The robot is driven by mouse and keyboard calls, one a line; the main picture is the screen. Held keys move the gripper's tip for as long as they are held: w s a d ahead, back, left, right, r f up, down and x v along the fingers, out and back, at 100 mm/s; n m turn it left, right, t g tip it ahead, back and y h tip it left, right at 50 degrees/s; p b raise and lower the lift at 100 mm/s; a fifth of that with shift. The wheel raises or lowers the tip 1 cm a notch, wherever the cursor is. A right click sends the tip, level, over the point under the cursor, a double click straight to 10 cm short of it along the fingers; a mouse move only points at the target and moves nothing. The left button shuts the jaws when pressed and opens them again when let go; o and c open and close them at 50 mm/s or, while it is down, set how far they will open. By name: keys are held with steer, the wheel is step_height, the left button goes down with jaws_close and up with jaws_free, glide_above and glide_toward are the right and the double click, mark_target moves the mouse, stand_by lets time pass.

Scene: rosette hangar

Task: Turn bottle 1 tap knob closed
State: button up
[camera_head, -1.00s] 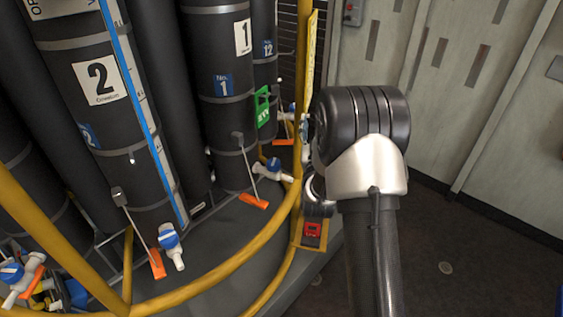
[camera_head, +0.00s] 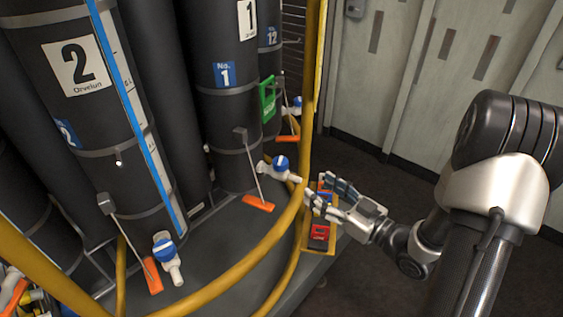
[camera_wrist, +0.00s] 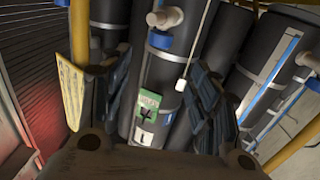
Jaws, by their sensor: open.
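Bottle 1 (camera_head: 228,120) is a tall black cylinder with a blue "No. 1" label in the head view. Its tap, white with a blue knob (camera_head: 281,162), juts out right at its foot, near the yellow rail. My gripper (camera_head: 318,187) is open and empty just right of the tap, across the rail, fingers pointing left toward it. It appears apart from the knob. In the wrist view my dark fingers (camera_wrist: 158,88) frame black cylinders. A white tap with a blue knob (camera_wrist: 160,40) shows ahead between and beyond them; I cannot tell which bottle it belongs to.
A curved yellow rail (camera_head: 257,245) runs between my arm and the bottles. An orange tag (camera_head: 258,204) hangs on a rod left of the tap. Bottle 2 (camera_head: 92,130) has a similar tap (camera_head: 165,252). A red item (camera_head: 320,232) sits below my gripper. Floor at right is clear.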

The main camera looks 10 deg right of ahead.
mark_target(286, 166)
steer(key=b+x, duration=0.2)
steer(key=x, duration=1.3)
steer(key=shift+w+a+b, duration=0.1)
steer(key=shift+w+b, duration=0.25)
steer(key=shift+b, duration=0.05)
steer(key=c, duration=1.1)
